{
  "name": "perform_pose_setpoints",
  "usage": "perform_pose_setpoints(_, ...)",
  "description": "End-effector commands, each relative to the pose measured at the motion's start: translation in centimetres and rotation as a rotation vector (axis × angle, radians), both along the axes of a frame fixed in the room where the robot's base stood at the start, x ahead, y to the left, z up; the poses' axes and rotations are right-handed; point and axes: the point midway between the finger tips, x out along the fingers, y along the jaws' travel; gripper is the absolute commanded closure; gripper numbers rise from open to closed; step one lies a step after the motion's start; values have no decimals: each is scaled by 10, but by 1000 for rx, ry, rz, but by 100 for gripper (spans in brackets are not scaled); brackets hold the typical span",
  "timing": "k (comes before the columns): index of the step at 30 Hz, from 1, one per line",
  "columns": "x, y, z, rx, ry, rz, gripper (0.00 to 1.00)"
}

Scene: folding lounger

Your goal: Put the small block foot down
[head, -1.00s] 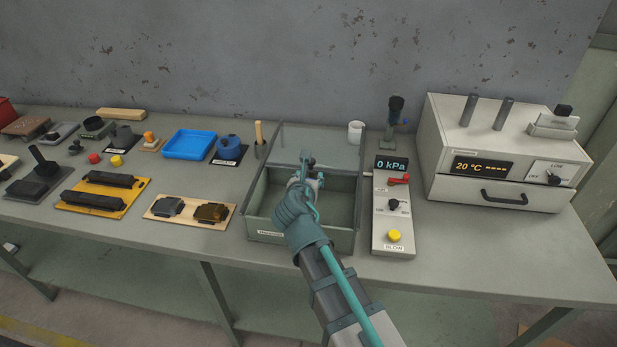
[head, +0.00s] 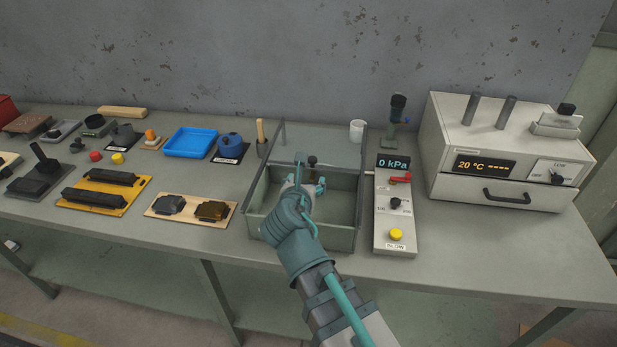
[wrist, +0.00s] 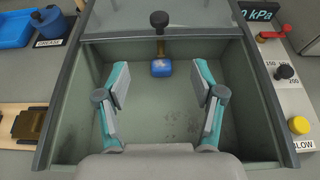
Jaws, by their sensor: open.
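A small blue block (wrist: 161,68) shows in the wrist view inside the grey open-fronted box (wrist: 62,115), near its far side under the lid's edge. In the head view the black knob (head: 312,161) shows behind my gripper, and the block is hidden. My gripper (wrist: 160,82) is open and empty over the box, its two fingers wide apart. The block lies just beyond the fingertips, between their lines. In the head view my gripper (head: 306,182) is over the box.
A clear pane (head: 340,145) covers the box's back part. A control panel with a yellow button (head: 396,234) stands close on the right. A board with two dark parts (head: 190,206) and a blue tray (head: 190,142) are to the left. A heater unit (head: 500,150) is further right.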

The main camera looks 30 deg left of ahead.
Motion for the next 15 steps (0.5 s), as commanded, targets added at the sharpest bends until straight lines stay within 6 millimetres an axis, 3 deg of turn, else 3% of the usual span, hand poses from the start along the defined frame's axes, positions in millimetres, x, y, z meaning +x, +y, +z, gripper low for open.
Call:
perform_pose_setpoints(6, -28, -13, 12, 0, 0, 1, 32)
perform_pose_setpoints(15, -37, -16, 17, -1, 1, -1, 32)
